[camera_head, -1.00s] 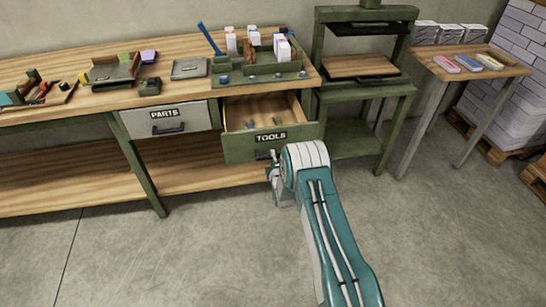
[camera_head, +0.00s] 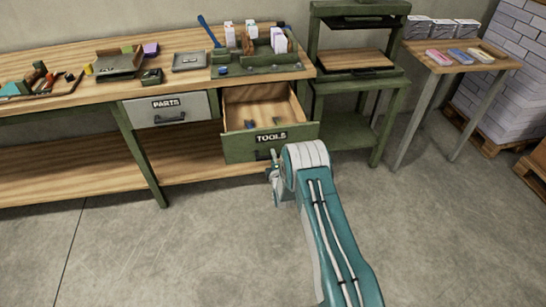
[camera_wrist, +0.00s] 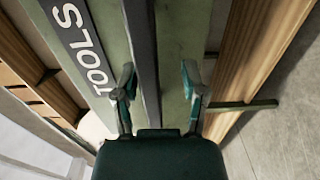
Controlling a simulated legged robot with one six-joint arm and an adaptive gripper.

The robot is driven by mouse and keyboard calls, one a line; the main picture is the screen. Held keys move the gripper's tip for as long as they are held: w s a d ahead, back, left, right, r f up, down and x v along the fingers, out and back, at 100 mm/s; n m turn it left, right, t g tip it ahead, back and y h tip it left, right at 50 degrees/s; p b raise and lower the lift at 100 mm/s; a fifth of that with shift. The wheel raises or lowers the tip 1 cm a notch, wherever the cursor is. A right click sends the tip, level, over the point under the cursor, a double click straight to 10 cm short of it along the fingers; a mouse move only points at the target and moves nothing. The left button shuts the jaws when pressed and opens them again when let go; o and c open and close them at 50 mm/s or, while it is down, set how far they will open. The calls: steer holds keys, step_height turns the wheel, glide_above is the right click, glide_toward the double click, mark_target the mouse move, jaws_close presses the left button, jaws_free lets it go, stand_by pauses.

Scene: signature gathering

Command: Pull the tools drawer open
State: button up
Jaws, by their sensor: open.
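The green tools drawer (camera_head: 238,149) stands pulled out from the workbench, with its wooden inside and a few small items showing. Its TOOLS label (camera_wrist: 82,47) fills the upper left of the wrist view. The dark drawer handle (camera_wrist: 143,60) runs between the two fingers of my gripper (camera_wrist: 158,85) in the wrist view. The fingers are apart, one on each side of the handle; I cannot tell whether they touch it. In the head view my gripper (camera_head: 274,172) is at the drawer front, partly hidden by my arm.
The grey parts drawer (camera_head: 195,106) is shut, left of the tools drawer. The bench top holds trays and an organizer (camera_head: 262,60). A green press stand (camera_head: 355,85) is to the right, near a side table (camera_head: 460,55). The floor in front is clear.

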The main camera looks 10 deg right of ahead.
steer(key=shift+r, duration=0.2)
steer(key=shift+s, duration=0.15)
steer(key=s, duration=1.1)
steer(key=shift+s, duration=0.3)
